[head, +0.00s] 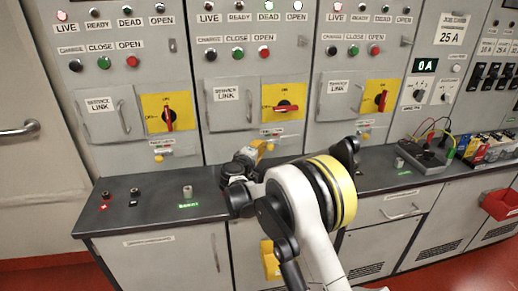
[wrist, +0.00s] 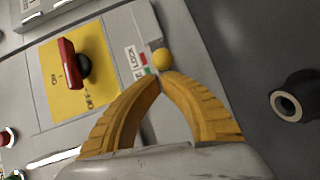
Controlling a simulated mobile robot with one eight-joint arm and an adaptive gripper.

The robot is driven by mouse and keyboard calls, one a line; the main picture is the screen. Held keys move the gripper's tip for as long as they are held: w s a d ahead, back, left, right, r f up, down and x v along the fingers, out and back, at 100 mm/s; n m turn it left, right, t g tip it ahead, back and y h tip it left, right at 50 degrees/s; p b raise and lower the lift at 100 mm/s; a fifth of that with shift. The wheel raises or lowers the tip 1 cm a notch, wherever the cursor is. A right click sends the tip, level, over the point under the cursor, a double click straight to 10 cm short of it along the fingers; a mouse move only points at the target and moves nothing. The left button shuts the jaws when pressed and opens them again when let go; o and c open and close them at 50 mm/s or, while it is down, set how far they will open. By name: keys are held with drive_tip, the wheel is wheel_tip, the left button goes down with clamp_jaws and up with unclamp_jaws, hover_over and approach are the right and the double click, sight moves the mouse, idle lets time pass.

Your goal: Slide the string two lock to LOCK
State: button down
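The string two panel is the middle one in the head view. Its yellow switch plate (head: 270,97) carries a red handle (head: 285,106) lying level; the handle also shows in the wrist view (wrist: 69,62). Below the plate is the lock's small yellow ball knob (head: 270,147). In the wrist view the knob (wrist: 162,59) sits beside a label (wrist: 133,62) with red and green marks and lettering. My gripper (wrist: 161,76) has its yellow fingertips together, right at the knob's near side. The knob shows beyond the tips, not between them. I cannot tell whether they touch.
Similar locks with yellow knobs sit under the left panel (head: 158,158) and right panel (head: 366,136). The dark bench top (head: 150,212) runs below the panels. A grey post (head: 187,192) stands on it at left, and a meter with leads (head: 425,155) at right.

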sight(271, 145)
drive_tip(key=d, duration=0.1)
drive_tip(key=w+d, duration=0.1)
drive_tip(key=d, duration=0.1)
drive_tip(key=shift+d, duration=0.3)
drive_tip(key=shift+a, duration=0.1)
